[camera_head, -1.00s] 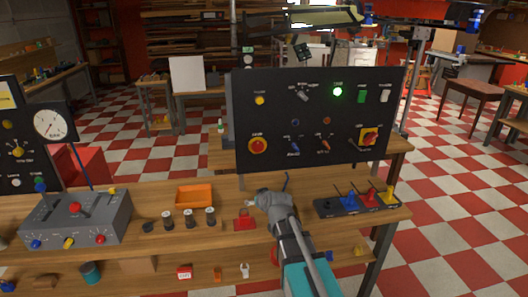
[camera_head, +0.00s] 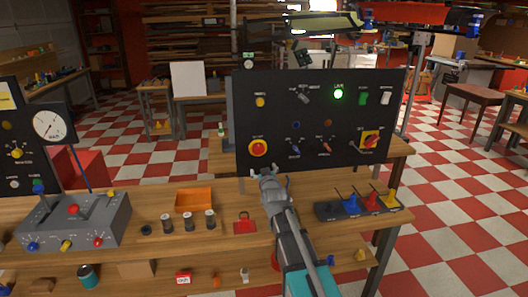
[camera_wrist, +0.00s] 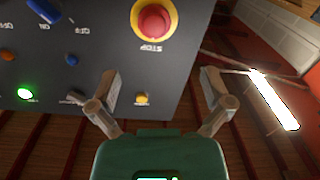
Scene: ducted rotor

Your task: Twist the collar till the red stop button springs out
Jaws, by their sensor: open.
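The red stop button (camera_head: 258,147) sits on a yellow collar at the lower left of the black upright panel (camera_head: 350,115). In the wrist view the stop button (camera_wrist: 154,22) shows near the top, with its yellow collar (camera_wrist: 138,14) around it and upside-down STOP lettering below. My gripper (camera_head: 271,171) is below and slightly right of the button in the head view, apart from it. In the wrist view my gripper (camera_wrist: 160,85) has its fingers spread wide with nothing between them. Whether the button is in or out cannot be told.
A green lamp (camera_head: 338,94) glows on the panel among several knobs and switches. A grey control box (camera_head: 75,222) stands left.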

